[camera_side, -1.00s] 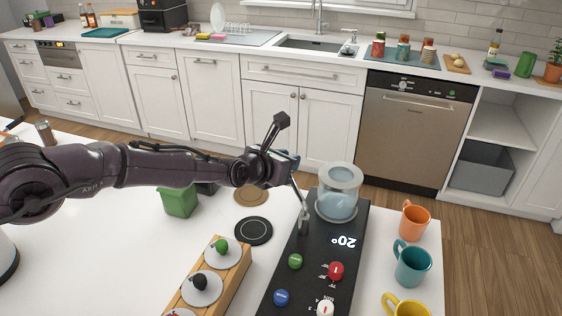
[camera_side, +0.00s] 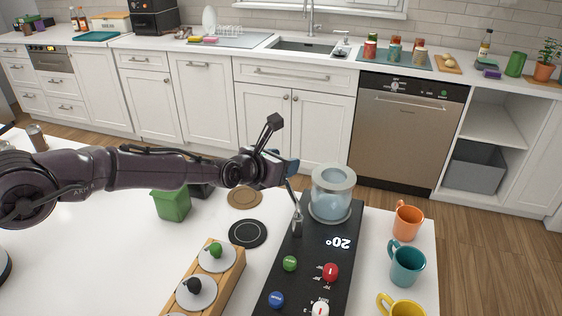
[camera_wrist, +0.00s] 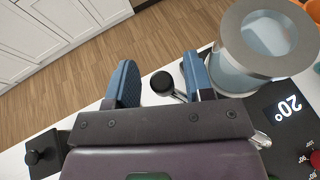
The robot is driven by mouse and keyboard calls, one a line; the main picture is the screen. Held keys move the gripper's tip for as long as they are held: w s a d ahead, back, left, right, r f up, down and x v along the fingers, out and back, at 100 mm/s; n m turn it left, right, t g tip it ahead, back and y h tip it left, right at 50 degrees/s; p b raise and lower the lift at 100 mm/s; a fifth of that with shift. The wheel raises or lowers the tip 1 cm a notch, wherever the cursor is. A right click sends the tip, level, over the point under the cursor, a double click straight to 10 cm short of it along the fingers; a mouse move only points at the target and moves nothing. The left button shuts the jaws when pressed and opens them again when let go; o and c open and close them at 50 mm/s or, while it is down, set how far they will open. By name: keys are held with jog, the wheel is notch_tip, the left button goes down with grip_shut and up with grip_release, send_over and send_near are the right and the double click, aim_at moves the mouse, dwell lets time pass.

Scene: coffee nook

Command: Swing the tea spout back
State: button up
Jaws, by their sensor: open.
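The metal tea spout (camera_side: 297,216) rises from the black machine panel (camera_side: 322,262), left of the glass jar (camera_side: 331,196), and slants up to my gripper. My gripper (camera_side: 290,166) is at the spout's upper end, its blue fingers partly hidden by the wrist. In the wrist view, my gripper (camera_wrist: 160,64) is open, one blue finger on each side of a black-knobbed lever (camera_wrist: 162,82). This looks like the spout's handle. The knob is apart from both fingers in that picture. The glass jar (camera_wrist: 270,40) is close to the right finger.
Orange (camera_side: 407,221), teal (camera_side: 406,264) and yellow (camera_side: 401,305) mugs stand right of the panel. A wooden rack with knobbed lids (camera_side: 226,277), a dark round pad (camera_side: 248,233) and a green box (camera_side: 172,204) are to its left. Coloured knobs (camera_side: 330,272) sit on the panel.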

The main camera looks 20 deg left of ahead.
jog(key=shift+s+a, duration=0.1)
jog(key=v, duration=1.2)
jog(key=shift+s+r, duration=0.2)
jog(key=shift+s, duration=0.1)
jog(key=shift+a, duration=0.1)
